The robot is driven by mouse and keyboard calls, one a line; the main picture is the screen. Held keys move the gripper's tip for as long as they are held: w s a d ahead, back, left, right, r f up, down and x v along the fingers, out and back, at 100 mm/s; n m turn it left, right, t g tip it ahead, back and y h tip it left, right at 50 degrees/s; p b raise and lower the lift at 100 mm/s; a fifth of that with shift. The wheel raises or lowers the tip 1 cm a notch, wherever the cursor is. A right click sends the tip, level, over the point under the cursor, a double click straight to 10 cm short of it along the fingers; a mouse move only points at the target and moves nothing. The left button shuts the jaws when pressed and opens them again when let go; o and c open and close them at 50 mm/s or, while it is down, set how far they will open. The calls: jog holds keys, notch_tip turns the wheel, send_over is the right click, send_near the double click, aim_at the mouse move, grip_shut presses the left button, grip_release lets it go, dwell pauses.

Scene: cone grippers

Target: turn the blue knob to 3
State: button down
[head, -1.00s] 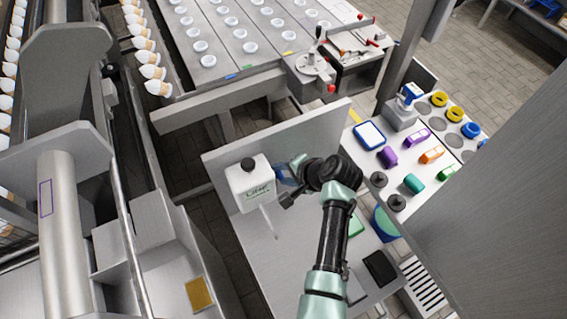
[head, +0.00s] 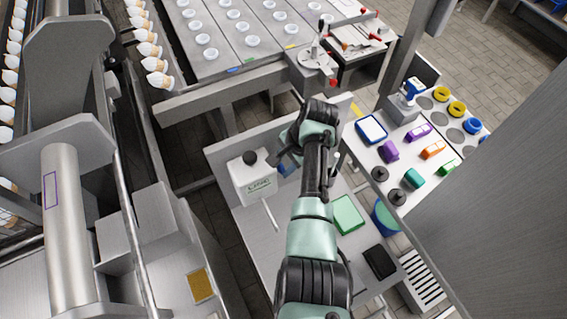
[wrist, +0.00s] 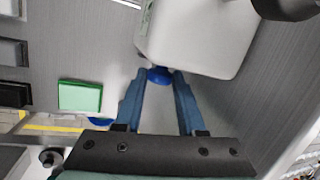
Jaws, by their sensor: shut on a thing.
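The blue knob (wrist: 159,75) shows in the wrist view on the near face of a white box (wrist: 200,35). The two blue fingers of my gripper (wrist: 159,84) are shut on the knob, one at each side. Only a small part of the knob shows; its pointer and any number marks are hidden. In the head view the white box (head: 250,181) stands on a grey panel, with a black round cap on top and a green-lettered label. My arm covers most of my gripper there, and the knob cannot be made out.
A green pad (head: 347,214) and a black pad (head: 380,262) lie on the grey surface right of my arm. A side counter (head: 420,168) holds coloured blocks, rings and black knobs. A conveyor with white cups (head: 235,50) lies behind the panel.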

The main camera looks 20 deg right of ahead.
jog(key=shift+s, duration=0.1)
jog(key=c, duration=0.5)
grip_release()
